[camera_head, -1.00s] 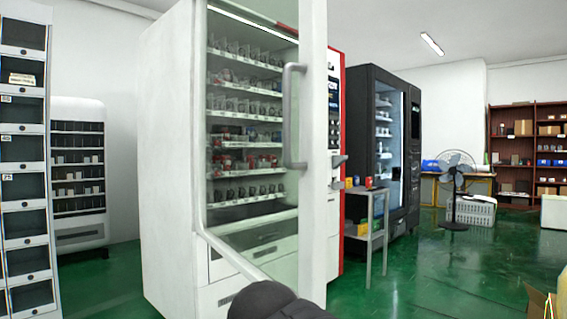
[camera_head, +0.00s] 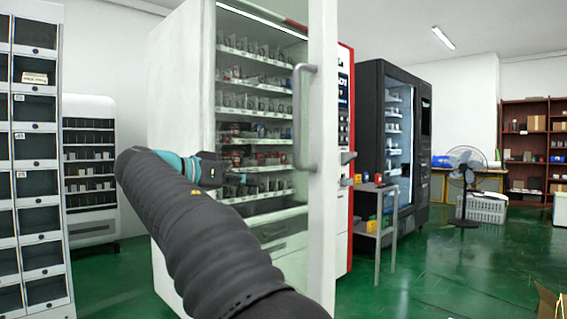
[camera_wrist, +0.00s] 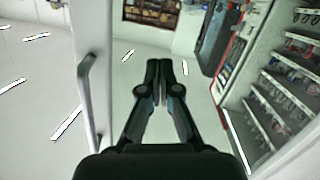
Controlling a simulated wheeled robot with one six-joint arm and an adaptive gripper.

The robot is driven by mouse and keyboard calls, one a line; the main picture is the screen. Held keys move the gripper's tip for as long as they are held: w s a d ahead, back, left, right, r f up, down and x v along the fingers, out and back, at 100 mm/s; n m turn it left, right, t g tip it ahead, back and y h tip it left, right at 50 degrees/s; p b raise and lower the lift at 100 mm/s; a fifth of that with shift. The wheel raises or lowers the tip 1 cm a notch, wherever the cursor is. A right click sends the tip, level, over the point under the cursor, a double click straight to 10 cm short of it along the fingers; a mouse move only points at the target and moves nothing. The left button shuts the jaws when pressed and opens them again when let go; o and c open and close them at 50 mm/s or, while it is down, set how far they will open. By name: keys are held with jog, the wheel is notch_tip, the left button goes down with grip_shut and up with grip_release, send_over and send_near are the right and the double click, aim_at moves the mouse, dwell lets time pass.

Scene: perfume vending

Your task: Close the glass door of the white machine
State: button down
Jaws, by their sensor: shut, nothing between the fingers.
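The white machine (camera_head: 185,120) stands in the centre of the head view, with shelves of small goods inside. Its glass door stands open, with a white frame (camera_head: 322,150) and a grey bar handle (camera_head: 303,118). My gripper (camera_head: 242,179) is in front of the shelves, left of the handle in the picture, at the end of my raised arm. In the wrist view my gripper (camera_wrist: 158,75) is shut and empty. There the door handle (camera_wrist: 86,92) and frame are at left and the shelves (camera_wrist: 285,90) at right. I cannot tell whether the gripper touches the glass.
A grey side table (camera_head: 378,215) with small boxes stands right of the white machine, before a black vending machine (camera_head: 372,130). A fan (camera_head: 465,185) stands farther right. A white locker rack (camera_head: 35,170) is at left. The green floor at right is mostly clear.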

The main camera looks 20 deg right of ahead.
notch_tip(320, 180, up, 3)
jog(key=w+a+m+g+h, duration=0.1)
jog(key=a+m+h, duration=0.1)
jog(key=a+m, duration=0.1)
send_near(290, 163)
jog(key=shift+m+g, duration=0.3)
jog(key=shift+m, duration=0.1)
jog(key=s+d, duration=0.1)
jog(key=d, duration=0.1)
jog(key=s+d, duration=0.1)
jog(key=d, duration=0.2)
jog(key=s+d+p, duration=0.1)
jog(key=d, duration=0.1)
jog(key=shift+s+d+r, duration=0.15)
jog(key=shift+d+r, duration=0.05)
jog(key=shift+d, duration=0.1)
